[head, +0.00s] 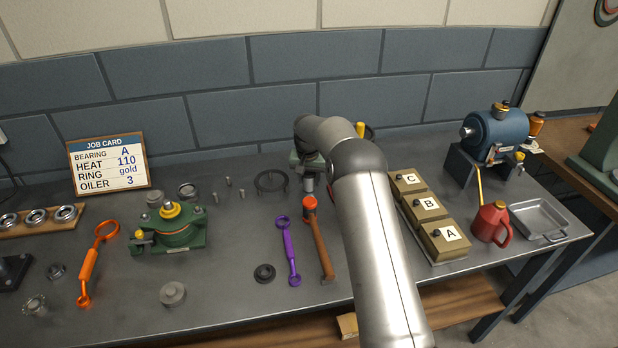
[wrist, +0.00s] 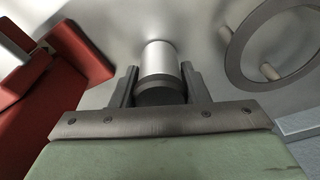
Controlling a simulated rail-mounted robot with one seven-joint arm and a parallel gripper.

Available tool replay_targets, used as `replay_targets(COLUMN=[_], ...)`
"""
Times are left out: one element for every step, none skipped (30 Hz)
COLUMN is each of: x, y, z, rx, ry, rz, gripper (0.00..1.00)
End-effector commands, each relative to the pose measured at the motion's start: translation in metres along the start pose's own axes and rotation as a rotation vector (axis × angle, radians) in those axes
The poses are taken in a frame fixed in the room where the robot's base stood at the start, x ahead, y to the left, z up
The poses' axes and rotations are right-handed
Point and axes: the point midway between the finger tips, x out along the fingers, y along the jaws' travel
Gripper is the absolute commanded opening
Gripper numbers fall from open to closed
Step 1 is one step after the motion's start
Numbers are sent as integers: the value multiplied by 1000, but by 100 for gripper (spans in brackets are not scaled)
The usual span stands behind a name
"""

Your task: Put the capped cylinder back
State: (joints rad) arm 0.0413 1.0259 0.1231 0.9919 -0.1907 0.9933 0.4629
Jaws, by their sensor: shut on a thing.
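My gripper (wrist: 158,82) is shut on a capped cylinder (wrist: 160,60), a silver cylinder with a dark band near the jaws. In the head view the gripper (head: 308,170) is at the back middle of the bench, partly behind my arm. The cylinder (head: 308,185) shows as a small grey piece under it. I cannot tell whether the cylinder touches the bench top.
A hammer (head: 318,240) and purple wrench (head: 288,250) lie in front. Boxes A, B, C (head: 430,217) stand right of my arm. A green casing (head: 168,228) stands left.

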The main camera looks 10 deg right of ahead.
Motion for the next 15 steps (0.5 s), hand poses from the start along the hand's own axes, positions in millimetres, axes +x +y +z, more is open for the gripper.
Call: replay_targets(x=[1,2,4,4,5,4,4,4,4,4,4,4,4,4,3], y=[0,0,0,0,0,0,0,0,0,0,0,0,0,0,0], z=[0,0,0,1,1,1,1,1,1,1,1,1,1,1,1], rx=[0,0,0,0,0,0,0,0,0,0,0,0,0,0,0], ry=[1,0,0,0,0,0,0,0,-1,-1,-1,0,0,0,0], rz=[0,0,0,0,0,0,0,0,0,0,0,0,0,0,0], gripper=[14,14,14,14,44,55,63,63,63,63,63,63,63,63,63])
